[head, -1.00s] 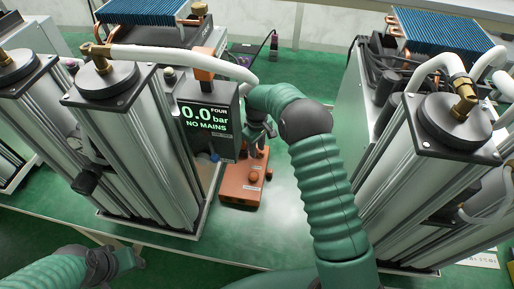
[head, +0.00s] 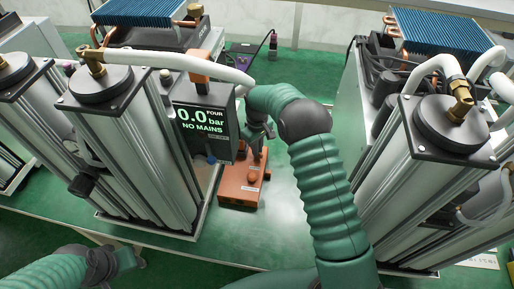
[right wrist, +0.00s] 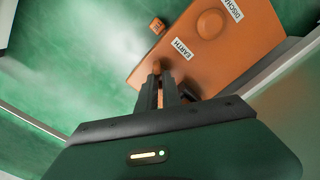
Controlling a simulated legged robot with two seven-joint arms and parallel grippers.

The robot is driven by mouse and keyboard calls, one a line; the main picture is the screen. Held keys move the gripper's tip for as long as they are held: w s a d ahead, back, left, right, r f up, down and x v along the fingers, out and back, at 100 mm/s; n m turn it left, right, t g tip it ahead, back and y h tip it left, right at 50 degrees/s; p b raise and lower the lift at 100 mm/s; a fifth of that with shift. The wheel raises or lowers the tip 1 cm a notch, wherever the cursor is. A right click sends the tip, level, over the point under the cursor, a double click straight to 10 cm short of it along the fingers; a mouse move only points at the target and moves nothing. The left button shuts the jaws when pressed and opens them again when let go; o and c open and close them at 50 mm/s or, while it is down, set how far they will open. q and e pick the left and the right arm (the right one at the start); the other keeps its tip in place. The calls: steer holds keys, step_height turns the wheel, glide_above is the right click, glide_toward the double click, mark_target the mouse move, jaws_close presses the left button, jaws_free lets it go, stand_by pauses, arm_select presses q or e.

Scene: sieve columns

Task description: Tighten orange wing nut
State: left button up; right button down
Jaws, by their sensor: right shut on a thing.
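An orange box (head: 241,190) lies on the green bench below the display, with a round knob on top. In the right wrist view the box (right wrist: 222,45) shows labels reading EARTH and part of DISCHARGE. My right gripper (head: 262,135) is over the far end of the box. In the right wrist view its fingers (right wrist: 157,82) are shut on a small orange piece beside the EARTH label. This appears to be the orange wing nut (right wrist: 160,98); the fingers hide most of its shape. My left gripper (head: 132,260) is low at the left, away from the box, its jaws unclear.
Metal columns (head: 135,150) stand at left, more columns (head: 430,170) at right. Bare bench is right of the box.

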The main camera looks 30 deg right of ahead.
steer(key=m+p, duration=0.1)
steer(key=m, duration=0.3)
steer(key=shift+w+r+m+p, duration=0.1)
steer(key=shift+r+m+p, duration=0.1)
steer(key=shift+m+p, duration=0.15)
steer(key=m+p, duration=0.1)
steer(key=m, duration=0.4)
steer(key=shift+d+m, duration=0.1)
steer(key=shift+m, duration=0.25)
steer(key=c, duration=1.5)
jaws_free()
steer(key=shift+f, duration=0.1)
step_height(320, 180, up, 17)
steer(key=shift+f, duration=0.15)
